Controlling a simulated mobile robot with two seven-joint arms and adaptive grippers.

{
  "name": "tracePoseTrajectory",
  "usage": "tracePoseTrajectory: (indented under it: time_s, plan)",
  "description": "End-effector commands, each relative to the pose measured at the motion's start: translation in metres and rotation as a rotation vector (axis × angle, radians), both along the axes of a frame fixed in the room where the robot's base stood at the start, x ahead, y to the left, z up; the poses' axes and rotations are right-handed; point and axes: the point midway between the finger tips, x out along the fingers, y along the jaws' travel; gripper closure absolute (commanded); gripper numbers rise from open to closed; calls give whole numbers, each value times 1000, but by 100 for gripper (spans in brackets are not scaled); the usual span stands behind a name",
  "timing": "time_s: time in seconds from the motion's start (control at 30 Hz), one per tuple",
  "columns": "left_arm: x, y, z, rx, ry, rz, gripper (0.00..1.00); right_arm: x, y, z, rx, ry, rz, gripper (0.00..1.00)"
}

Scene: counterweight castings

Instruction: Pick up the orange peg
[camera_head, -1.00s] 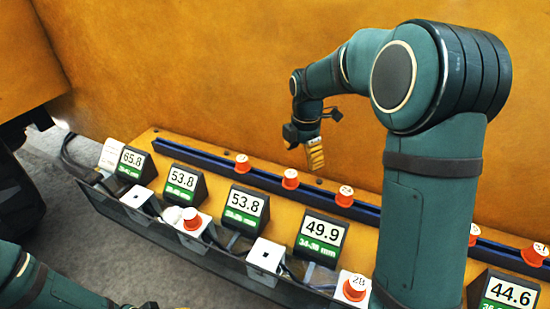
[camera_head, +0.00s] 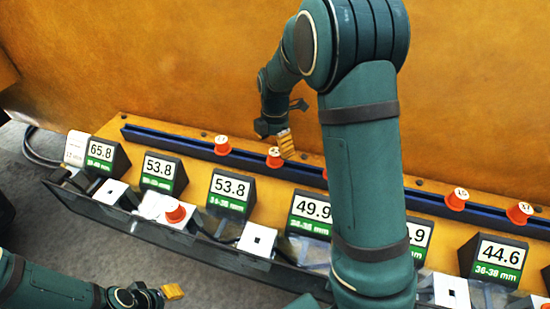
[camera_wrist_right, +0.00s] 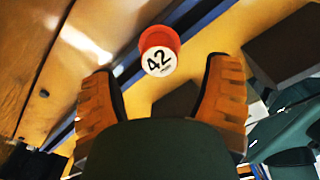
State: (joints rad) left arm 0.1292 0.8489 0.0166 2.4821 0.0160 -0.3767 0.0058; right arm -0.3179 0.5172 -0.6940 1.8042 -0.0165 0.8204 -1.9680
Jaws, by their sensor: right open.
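Several orange-red pegs with white numbered tops stand along the dark blue rail. One peg (camera_head: 274,157) is right beside my right gripper (camera_head: 284,146) in the head view. The right wrist view shows an orange peg marked 42 (camera_wrist_right: 160,50) ahead of the two ribbed, spread fingers, between their tips and not held. Another peg (camera_head: 175,213) sits on a white block in the front row. My left gripper (camera_head: 172,292) is low at the left, away from the pegs; its finger gap cannot be made out.
The blue rail (camera_head: 180,142) runs along an orange-yellow ledge below a tall orange wall (camera_head: 150,60). Dark display stands, one reading 53.8 (camera_head: 231,188), line its front, with white socket blocks (camera_head: 257,240) before them. My right arm hides part of the rail and displays.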

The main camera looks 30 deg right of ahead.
Motion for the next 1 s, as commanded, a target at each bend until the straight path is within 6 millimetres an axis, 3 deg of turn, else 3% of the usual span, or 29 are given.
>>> tracePoseTrajectory:
  time_s: [0.3, 0.67, 0.87, 0.9, 1.0]
  plan:
    - [0, 0, -6, 1, 0, 0, 53, -1, 0, -43, -1, 4, 1, 23]
    - [0, 0, -6, 1, 1, -1, 53, 0, 0, -50, 0, 1, 0, 22]
    - [0, 0, -6, 1, 1, -1, 53, 0, 0, -50, 0, 1, 0, 92]
    - [0, 0, -6, 1, 1, -1, 53, 0, 0, -50, 0, 1, 0, 98]
    - [0, 0, -6, 1, 1, -1, 53, 0, 0, -50, 0, 1, 0, 99]
